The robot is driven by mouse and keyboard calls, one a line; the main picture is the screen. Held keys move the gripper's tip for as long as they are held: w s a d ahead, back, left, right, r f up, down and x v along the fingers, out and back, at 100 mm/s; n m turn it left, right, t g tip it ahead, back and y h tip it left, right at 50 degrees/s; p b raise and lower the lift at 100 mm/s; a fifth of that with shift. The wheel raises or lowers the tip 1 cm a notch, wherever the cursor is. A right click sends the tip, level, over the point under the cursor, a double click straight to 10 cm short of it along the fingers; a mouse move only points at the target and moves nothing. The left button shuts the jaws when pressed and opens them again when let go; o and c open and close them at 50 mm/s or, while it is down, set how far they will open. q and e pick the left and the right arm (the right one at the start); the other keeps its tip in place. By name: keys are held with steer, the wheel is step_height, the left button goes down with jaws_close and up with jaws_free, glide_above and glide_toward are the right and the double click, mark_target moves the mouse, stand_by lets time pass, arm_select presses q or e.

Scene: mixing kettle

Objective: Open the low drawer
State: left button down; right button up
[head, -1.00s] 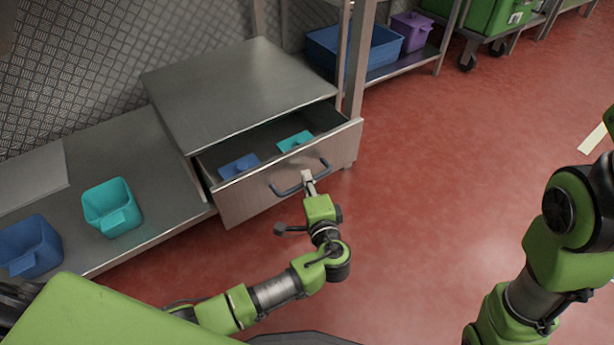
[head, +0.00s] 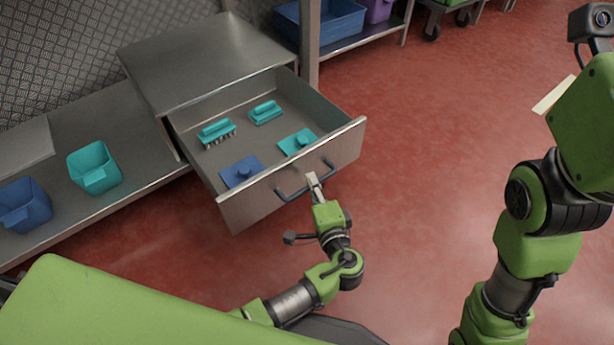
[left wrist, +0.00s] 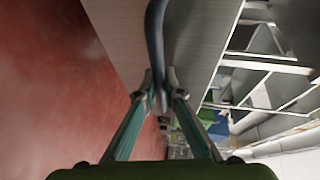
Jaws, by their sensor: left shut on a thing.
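The low drawer (head: 290,187) is pulled well out of its steel cabinet (head: 200,60). Its dark bar handle (head: 291,193) runs across the front face. My left gripper (head: 313,180) is shut on the handle, right of its middle. In the left wrist view, the fingers of my left gripper (left wrist: 159,88) close around the dark handle (left wrist: 155,40). Inside the drawer lie two teal brushes, one at the left (head: 216,132) and one at the back (head: 265,112), a blue scraper (head: 241,171) and a teal scraper (head: 298,142).
A steel bench (head: 150,170) left of the cabinet carries a teal bin (head: 94,168) and a blue bin (head: 24,204). A rack at the back holds a blue crate (head: 335,22). The red floor (head: 430,110) right of the drawer is clear.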

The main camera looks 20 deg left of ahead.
arm_select(q)
steer(key=shift+s+d, duration=0.25)
steer(key=c, duration=2.1)
jaws_free()
steer(key=shift+c, duration=0.2)
steer(key=v, duration=1.2)
